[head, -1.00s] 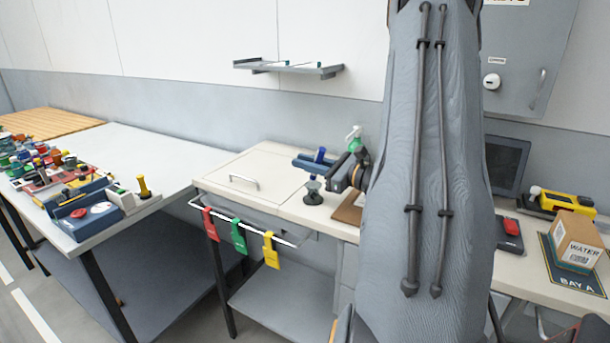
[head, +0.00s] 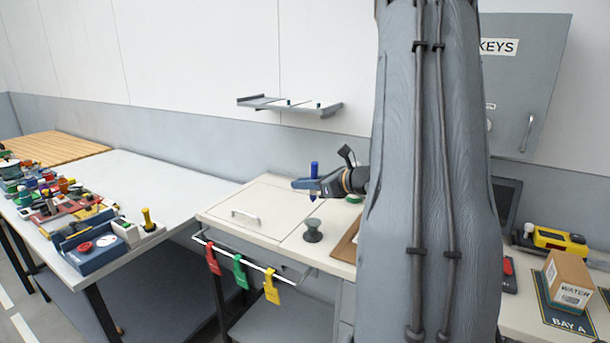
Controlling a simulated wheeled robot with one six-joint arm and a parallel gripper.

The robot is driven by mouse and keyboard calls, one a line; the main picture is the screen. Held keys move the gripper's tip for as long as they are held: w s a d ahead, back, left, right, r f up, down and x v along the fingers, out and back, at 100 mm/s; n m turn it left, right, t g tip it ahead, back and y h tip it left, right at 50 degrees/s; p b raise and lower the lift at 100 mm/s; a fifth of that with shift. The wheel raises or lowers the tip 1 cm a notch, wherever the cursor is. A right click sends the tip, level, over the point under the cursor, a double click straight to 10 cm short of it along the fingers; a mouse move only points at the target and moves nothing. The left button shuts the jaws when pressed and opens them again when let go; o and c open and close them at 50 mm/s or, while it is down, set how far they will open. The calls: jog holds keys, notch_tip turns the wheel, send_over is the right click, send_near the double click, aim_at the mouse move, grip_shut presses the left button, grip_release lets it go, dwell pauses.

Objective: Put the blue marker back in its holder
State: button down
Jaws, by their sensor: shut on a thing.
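The blue marker (head: 314,169) stands roughly upright in the jaws of my gripper (head: 307,184), which is shut on it. Its blue body shows above the jaws and its lower end shows just below them. A dark grey flared holder (head: 313,232) stands on the cream worktop below. The marker's lower end appears above the holder's top, with a gap between them in the head view. I cannot tell the exact depth alignment. My arm hides part of the worktop to the right.
A cream panel with a handle (head: 245,214) lies left of the holder. Red, green and yellow tags (head: 240,272) hang from the front rail. A brown board (head: 345,243) lies right of the holder. A wall shelf (head: 290,105) is behind. A boxed water carton (head: 570,280) stands far right.

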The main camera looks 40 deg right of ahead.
jog(key=shift+f+g, duration=0.1)
jog(key=shift+g, duration=0.2)
jog(key=shift+w+f+b, duration=0.15)
jog(key=shift+f+b, duration=3.3)
jog(key=shift+f, duration=1.8)
jog(key=shift+f, duration=0.2)
jog(key=c, duration=1.6)
grip_release()
jog(key=shift+b+v, duration=1.1)
jog(key=shift+v, duration=2.85)
